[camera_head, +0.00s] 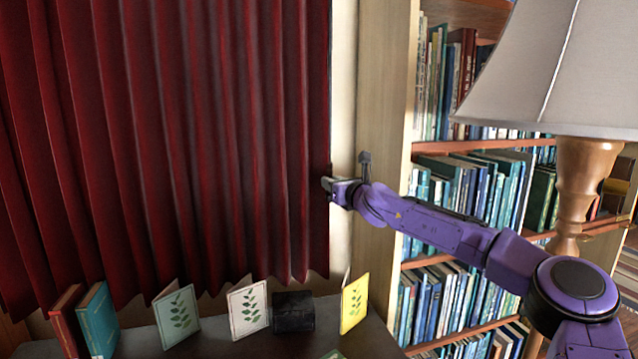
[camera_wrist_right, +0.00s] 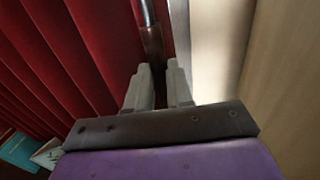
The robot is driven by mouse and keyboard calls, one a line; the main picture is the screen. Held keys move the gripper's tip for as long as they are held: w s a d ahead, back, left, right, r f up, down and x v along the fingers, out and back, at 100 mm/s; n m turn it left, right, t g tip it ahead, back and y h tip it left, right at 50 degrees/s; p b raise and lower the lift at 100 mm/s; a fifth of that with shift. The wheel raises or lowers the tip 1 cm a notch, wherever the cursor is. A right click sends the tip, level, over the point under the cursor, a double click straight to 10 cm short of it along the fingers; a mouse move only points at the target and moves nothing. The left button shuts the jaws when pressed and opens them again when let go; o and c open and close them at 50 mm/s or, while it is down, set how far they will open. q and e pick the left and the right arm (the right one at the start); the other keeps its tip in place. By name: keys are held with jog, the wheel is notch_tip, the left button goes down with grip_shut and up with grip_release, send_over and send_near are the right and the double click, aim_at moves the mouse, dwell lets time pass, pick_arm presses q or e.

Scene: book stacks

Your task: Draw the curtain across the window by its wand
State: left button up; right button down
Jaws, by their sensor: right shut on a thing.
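The dark red curtain (camera_head: 190,130) hangs in pleats across the left half of the head view, its right edge beside a pale wall strip. My right gripper (camera_head: 328,184) is at that right edge, on a purple arm reaching in from the right. In the right wrist view the two grey fingers (camera_wrist_right: 160,88) are shut on the wand (camera_wrist_right: 151,40), a thin rod with a metallic upper part and a dark brown lower part. The red curtain (camera_wrist_right: 75,50) hangs just left of the fingers. The window itself is hidden. My left gripper is not in view.
Below the curtain, a dark surface (camera_head: 240,343) holds several upright cards, a dark box (camera_head: 293,312), a red book (camera_head: 68,318) and a teal book (camera_head: 98,320). A full bookcase (camera_head: 385,120) and a lamp with a pale shade (camera_head: 550,65) stand at right.

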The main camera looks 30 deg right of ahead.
jog(key=shift+s+d+r, duration=0.1)
jog(key=shift+d, duration=0.1)
jog(key=c, duration=1)
grip_release()
jog(key=shift+s, duration=0.1)
jog(key=s+b, duration=0.2)
jog(key=s, duration=0.8)
jog(key=shift+s+a+b, duration=0.1)
jog(key=shift+s+b, duration=0.15)
jog(key=shift+b, duration=0.15)
